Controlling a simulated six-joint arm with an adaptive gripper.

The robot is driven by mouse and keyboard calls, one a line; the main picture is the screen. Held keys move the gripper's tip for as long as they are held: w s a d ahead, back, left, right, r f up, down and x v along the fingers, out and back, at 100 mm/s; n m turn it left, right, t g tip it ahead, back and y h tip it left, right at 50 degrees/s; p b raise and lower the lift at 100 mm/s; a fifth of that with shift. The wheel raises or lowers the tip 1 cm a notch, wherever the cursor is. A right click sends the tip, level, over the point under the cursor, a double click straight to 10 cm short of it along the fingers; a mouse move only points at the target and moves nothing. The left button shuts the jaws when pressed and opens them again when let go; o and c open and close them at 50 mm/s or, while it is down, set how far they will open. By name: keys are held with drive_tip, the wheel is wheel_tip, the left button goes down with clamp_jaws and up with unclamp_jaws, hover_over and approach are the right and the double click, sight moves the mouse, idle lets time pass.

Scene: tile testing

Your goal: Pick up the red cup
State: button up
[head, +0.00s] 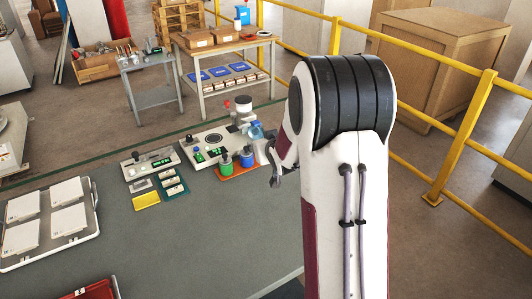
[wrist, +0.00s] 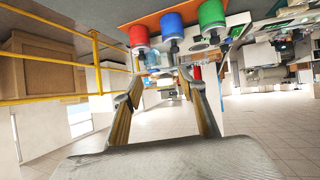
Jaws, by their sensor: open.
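The red cup (wrist: 138,36) shows in the wrist view at the top, at the left end of a row on an orange tray (wrist: 150,20). The blue cup (wrist: 171,25) and the green cup (wrist: 211,13) stand to its right. My gripper (wrist: 160,80) is open, with nothing between its fingers; the red cup appears beyond the fingertips, apart from them. In the head view my gripper (head: 273,168) is just right of the orange tray (head: 240,170), partly behind my arm. The green cup (head: 227,168) and blue cup (head: 247,158) show there; I cannot make out the red cup.
A testing machine (head: 215,140) stands behind the tray. A white tray of tiles (head: 70,248) lies at left, and a red container (head: 95,289) at the front edge. The green-grey table (head: 200,245) is clear in front. Yellow railings (head: 440,150) run at right.

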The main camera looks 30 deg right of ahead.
drive_tip(key=shift+t, duration=0.8)
drive_tip(key=w+d+f, duration=0.1)
drive_tip(key=d+f, duration=0.2)
drive_tip(key=f, duration=0.2)
drive_tip(key=w+d+f, duration=0.1)
drive_tip(key=d+f, duration=0.1)
drive_tip(key=f, duration=0.1)
drive_tip(key=shift+w+d, duration=0.35)
drive_tip(key=shift+x, duration=1.3)
drive_tip(key=shift+w, duration=0.1)
drive_tip(key=shift+x, duration=2.5)
drive_tip(key=shift+a, duration=0.15)
drive_tip(key=c, duration=1)
